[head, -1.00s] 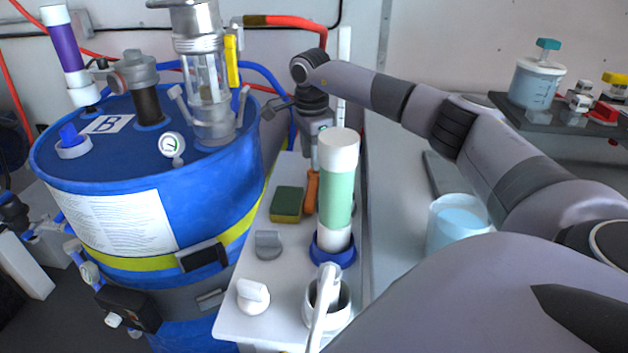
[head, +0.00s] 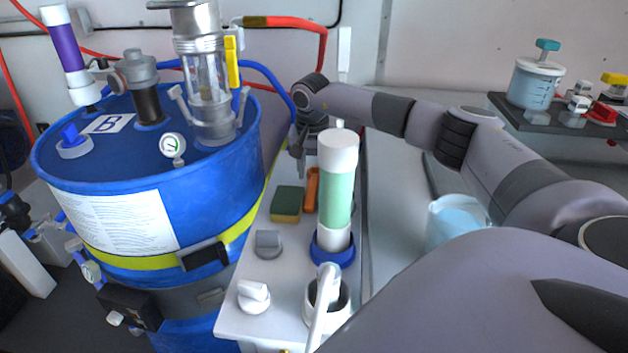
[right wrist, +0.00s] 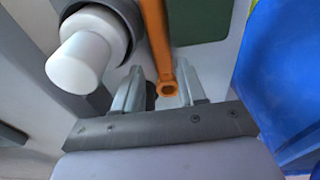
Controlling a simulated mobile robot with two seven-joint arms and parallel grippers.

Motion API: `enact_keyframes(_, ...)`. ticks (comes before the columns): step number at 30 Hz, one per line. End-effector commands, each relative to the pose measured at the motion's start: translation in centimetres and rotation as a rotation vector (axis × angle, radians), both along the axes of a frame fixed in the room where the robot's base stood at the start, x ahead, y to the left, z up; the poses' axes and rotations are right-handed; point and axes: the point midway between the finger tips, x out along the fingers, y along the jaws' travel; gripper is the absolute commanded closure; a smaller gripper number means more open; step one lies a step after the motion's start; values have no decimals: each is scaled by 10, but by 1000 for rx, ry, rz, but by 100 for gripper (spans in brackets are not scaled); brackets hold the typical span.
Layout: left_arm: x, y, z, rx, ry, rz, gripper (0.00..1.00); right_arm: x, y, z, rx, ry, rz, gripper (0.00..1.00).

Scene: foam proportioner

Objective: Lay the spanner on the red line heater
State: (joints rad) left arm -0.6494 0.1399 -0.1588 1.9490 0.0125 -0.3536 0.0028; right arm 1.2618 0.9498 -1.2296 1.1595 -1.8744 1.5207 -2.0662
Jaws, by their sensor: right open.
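The spanner is an orange tool (head: 312,190) on the narrow white shelf, beside the sponge and partly behind the green-and-white cylinder. In the right wrist view the orange spanner (right wrist: 155,35) runs up from a ring end that shows between my finger tips. My right gripper (head: 299,150) is open over the far part of the shelf; its fingers also show in the right wrist view (right wrist: 159,72), one on each side of the ring end. I cannot tell contact. A red hose (head: 290,22) with a yellowish-brown section runs along the back wall; I cannot tell which part is the heater. My left gripper is not in view.
The green-and-white cylinder (head: 337,190) stands upright close to the spanner. A green-yellow sponge (head: 286,203), grey and white knobs and a white cup (head: 327,310) crowd the shelf. The blue drum (head: 120,225) is left; a clear container (head: 456,222) is right.

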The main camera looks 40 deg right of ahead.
Motion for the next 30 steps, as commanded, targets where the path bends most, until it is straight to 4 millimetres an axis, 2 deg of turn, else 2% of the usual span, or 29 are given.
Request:
enact_keyframes(9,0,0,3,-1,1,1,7,7,-5,-41,-1,3,0,60)
enact_keyframes(17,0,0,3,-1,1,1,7,8,-6,-45,-1,1,-1,60)
enact_keyframes(18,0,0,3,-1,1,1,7,8,-6,-45,-1,1,-1,63)
enact_keyframes(20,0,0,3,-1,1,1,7,8,-6,-45,-1,1,-1,82)
enact_keyframes(21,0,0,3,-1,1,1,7,8,-6,-45,-1,1,-1,95)
enact_keyframes(22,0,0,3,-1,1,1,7,8,-6,-45,-1,1,-1,100)
enact_keyframes(30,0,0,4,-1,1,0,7,8,-6,-43,0,-2,-2,100)
